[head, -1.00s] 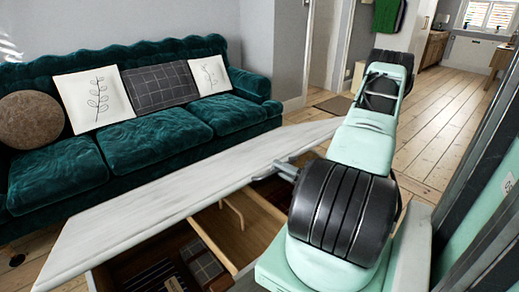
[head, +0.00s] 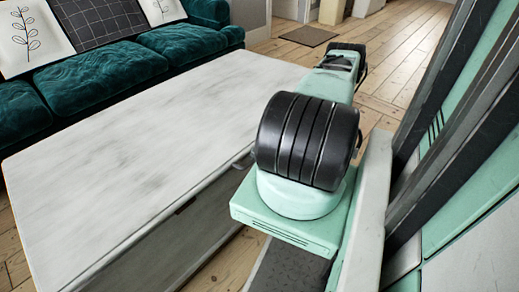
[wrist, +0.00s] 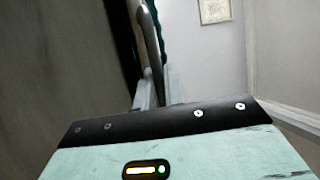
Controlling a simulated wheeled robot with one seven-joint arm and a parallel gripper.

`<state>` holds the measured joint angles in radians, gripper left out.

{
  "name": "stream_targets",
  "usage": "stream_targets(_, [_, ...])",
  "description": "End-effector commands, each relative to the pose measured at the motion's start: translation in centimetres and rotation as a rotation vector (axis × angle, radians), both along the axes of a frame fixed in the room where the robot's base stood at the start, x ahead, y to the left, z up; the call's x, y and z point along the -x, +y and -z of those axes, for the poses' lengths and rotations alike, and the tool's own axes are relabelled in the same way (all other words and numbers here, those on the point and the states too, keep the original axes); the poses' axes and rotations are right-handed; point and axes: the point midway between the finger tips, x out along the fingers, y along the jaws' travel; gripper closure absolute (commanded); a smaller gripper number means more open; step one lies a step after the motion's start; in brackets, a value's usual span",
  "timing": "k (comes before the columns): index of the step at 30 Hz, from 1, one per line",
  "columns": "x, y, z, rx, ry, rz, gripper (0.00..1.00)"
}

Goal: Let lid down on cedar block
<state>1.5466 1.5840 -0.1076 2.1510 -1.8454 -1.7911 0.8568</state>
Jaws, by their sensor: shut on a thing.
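The lid (head: 140,125) is a broad whitish wooden panel on a grey chest (head: 175,250). It lies nearly flat, with a narrow dark gap under its near edge. A small reddish-brown piece (head: 186,205) shows in that gap; it looks like the cedar block, mostly hidden, and I cannot tell whether the lid touches it. My gripper (head: 243,160) is at the lid's right near edge and shut on it, its fingers largely hidden by my arm. In the wrist view, my gripper (wrist: 150,88) shows metal finger parts beside a dark edge.
A green sofa (head: 120,65) with cushions stands behind the chest. A doormat (head: 308,36) lies on the floorboards at the back. Bare floor is free to the right of the chest. In the wrist view a framed picture (wrist: 215,10) hangs on a pale wall.

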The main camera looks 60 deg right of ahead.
Motion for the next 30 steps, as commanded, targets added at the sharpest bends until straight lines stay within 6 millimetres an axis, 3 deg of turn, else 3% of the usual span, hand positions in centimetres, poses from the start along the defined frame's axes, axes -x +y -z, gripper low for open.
stream_targets(15, [-0.13, -0.2, 0.59, 0.004, -0.006, 0.006, 1.0])
stream_targets(16, [-0.13, -0.21, 0.58, 0.004, -0.006, 0.006, 0.81])
stream_targets(18, [-0.12, -0.18, 0.59, 0.004, -0.005, 0.005, 0.68])
stream_targets(30, [0.63, -0.15, 0.81, 0.002, -0.002, 0.003, 0.68])
